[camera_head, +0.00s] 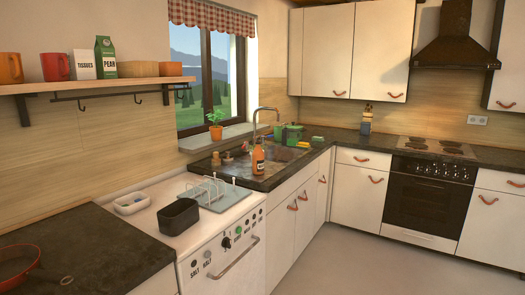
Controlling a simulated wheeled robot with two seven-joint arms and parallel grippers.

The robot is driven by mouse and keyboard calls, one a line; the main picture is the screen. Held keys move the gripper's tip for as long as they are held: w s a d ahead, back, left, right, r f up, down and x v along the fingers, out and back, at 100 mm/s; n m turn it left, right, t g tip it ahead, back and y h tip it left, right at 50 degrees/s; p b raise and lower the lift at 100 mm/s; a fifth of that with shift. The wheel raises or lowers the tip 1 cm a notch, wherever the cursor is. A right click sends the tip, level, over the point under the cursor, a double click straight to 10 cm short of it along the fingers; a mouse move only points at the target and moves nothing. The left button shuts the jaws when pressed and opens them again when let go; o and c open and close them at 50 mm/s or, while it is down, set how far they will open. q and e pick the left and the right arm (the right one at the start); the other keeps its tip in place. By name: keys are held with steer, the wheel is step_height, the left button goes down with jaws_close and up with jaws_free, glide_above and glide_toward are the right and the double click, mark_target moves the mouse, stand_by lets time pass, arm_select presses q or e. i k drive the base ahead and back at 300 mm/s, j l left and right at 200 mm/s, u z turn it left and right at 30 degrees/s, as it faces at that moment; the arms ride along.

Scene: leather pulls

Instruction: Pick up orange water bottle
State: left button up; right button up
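The orange water bottle (258,160) stands upright near the front edge of the dark counter by the sink, in the middle of the head view. It has a pale label and a narrow neck. The tap (265,118) rises behind it. Neither of my grippers shows in this view.
A white dishwasher (240,248) with a dark bin (179,217) and a dish rack (214,190) on top stands left of the bottle. A green pot (292,134) and small items lie near the sink. The floor (360,265) is clear.

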mark_target(258, 156)
steer(key=i+j, duration=0.15)
steer(key=i, duration=0.3)
steer(key=i+j+z, duration=0.1)
steer(key=i, duration=0.35)
steer(key=i+j, duration=0.2)
steer(key=i, duration=0.2)
steer(key=i+l+u, duration=0.2)
steer(key=u, duration=0.55)
